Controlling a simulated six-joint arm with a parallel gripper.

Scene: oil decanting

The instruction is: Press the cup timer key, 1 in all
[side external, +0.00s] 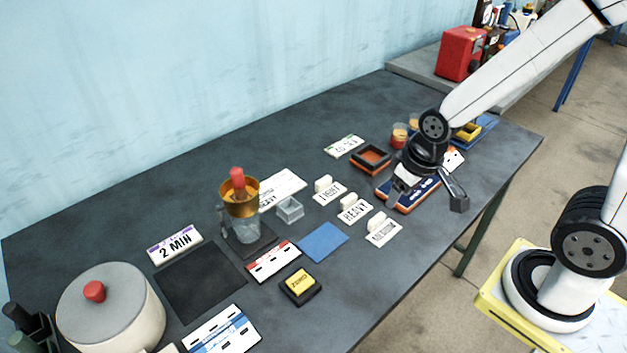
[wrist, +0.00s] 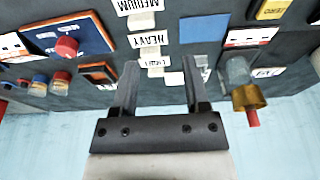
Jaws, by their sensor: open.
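No key in view carries a readable cup timer label, so I cannot tell which one it is. A yellow key (side external: 300,281) marked ZERO sits on a black base at the front; it also shows at the top right in the wrist view (wrist: 272,9). A second yellow key (side external: 467,131) sits at the back right beyond my arm. A blue panel with an orange edge (side external: 425,187) lies below my gripper (side external: 425,200); the wrist view shows a red knob (wrist: 67,47) on it. My gripper is open and empty above the table, its fingers (wrist: 160,65) apart.
White label cards with blocks, one reading HEAVY (side external: 355,210), stand left of my gripper. Further left are a copper funnel (side external: 240,208) over a clear cup, a blue mat (side external: 323,242) and a lidded pot (side external: 115,305). An orange-rimmed tray (side external: 372,158) lies behind. A dark mat (side external: 200,282) is bare.

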